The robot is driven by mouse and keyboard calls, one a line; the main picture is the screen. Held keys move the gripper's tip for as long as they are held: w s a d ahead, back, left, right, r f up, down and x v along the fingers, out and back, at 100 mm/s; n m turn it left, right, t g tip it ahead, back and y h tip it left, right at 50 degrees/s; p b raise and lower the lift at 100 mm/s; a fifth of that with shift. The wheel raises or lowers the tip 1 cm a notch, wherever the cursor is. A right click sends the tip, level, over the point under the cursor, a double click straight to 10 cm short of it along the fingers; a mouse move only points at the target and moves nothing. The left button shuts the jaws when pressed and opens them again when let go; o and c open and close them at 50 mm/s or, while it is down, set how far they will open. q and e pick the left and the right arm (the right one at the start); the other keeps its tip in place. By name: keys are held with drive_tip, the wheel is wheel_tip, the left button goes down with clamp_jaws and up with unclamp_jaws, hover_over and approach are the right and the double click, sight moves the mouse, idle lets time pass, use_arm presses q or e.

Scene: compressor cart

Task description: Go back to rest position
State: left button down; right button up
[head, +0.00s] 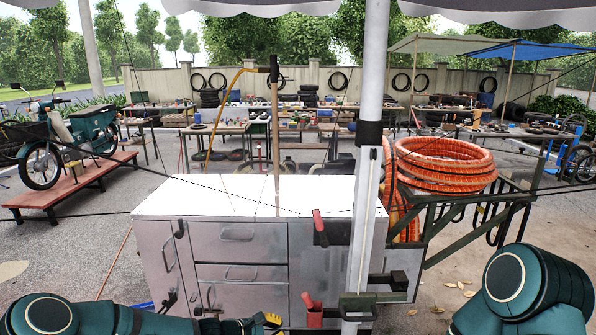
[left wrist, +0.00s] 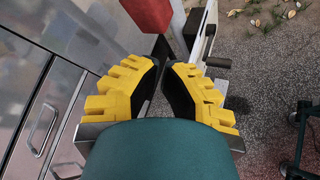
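My left gripper (head: 272,320) has yellow ribbed fingers and shows at the bottom edge of the head view, low in front of the grey cabinet cart (head: 240,245). In the left wrist view my left gripper (left wrist: 164,66) has its dark fingertips drawn close together, with nothing seen held between them. A red part (left wrist: 150,12) lies beyond the fingertips there, apart from them. Much of the left arm is below the head view. On the right only a teal link of my arm shows; the right gripper is out of view.
A grey post (head: 370,170) rises beside the cart. Red handles (head: 320,228) and a red holder (head: 314,315) are on the cart's front. Orange hose coils (head: 445,165) lie on a rack at right. A teal motorbike (head: 80,140) stands on a red ramp at left.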

use_arm(q)
drive_tip(key=s+a+f+m+g+y+b, duration=0.1)
drive_tip(key=s+f+m+y+b, duration=0.1)
drive_tip(key=s+f+m, duration=0.3)
drive_tip(key=s+a+f+m+g+y+b, duration=0.2)
drive_tip(key=s+f+m, duration=0.3)
drive_tip(key=s, duration=0.8)
drive_tip(key=s+a+f+m+g+y+b, duration=0.1)
drive_tip(key=s+f+m+y+b, duration=0.1)
drive_tip(key=s+f+m, duration=0.3)
drive_tip(key=s+f+y, duration=0.1)
drive_tip(key=s, duration=0.3)
drive_tip(key=shift+s+a+f+m+g, duration=0.15)
drive_tip(key=shift+s+f+m+g, duration=0.1)
drive_tip(key=shift+m+g, duration=0.15)
